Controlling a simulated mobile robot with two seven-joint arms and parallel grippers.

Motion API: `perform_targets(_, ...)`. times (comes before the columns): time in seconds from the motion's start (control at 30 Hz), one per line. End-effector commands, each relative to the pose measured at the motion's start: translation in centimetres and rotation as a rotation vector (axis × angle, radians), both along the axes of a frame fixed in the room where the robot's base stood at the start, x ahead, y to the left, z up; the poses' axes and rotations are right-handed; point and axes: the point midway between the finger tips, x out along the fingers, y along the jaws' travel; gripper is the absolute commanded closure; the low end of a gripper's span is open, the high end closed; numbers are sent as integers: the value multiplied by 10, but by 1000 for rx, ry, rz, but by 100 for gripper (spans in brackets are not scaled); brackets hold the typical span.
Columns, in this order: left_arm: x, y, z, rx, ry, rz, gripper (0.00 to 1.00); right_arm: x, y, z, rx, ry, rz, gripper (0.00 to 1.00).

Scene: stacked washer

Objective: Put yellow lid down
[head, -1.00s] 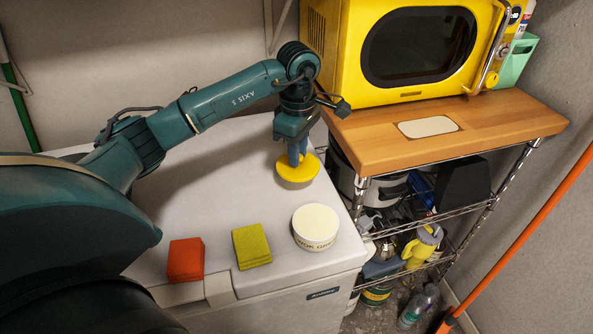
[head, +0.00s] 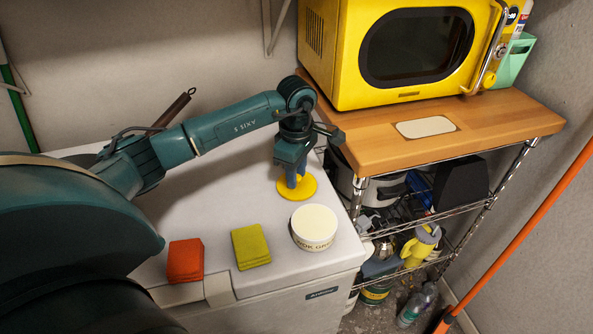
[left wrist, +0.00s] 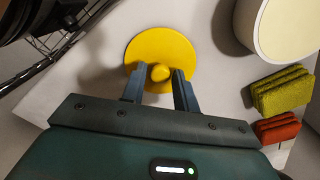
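The round yellow lid (head: 308,190) with a small knob lies flat on the white appliance top (head: 225,165), behind the white tub (head: 314,226). In the left wrist view the whole disc of the lid (left wrist: 145,48) shows beyond my fingers. My left gripper (head: 295,174) points down over the lid. In the left wrist view the fingers of my left gripper (left wrist: 158,78) stand apart on both sides of the knob (left wrist: 160,72), with small gaps to it. My right gripper is not in view.
An orange-red sponge (head: 186,260) and a yellow-green sponge (head: 251,246) lie near the front edge. A wooden-topped rack (head: 450,135) with a yellow microwave (head: 405,50) stands close on the right. A brown handle (head: 175,108) shows behind my left arm.

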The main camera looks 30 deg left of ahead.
Motion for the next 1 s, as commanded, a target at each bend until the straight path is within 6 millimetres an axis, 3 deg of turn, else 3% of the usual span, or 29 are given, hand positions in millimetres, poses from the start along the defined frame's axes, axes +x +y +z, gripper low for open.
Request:
perform_targets(0.13,0,0,0,0,0,0,58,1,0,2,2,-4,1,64)
perform_targets(0.5,1,0,10,-1,-4,0,58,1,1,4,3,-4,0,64)
perform_targets(1.0,1,0,107,0,-4,1,58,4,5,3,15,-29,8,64)
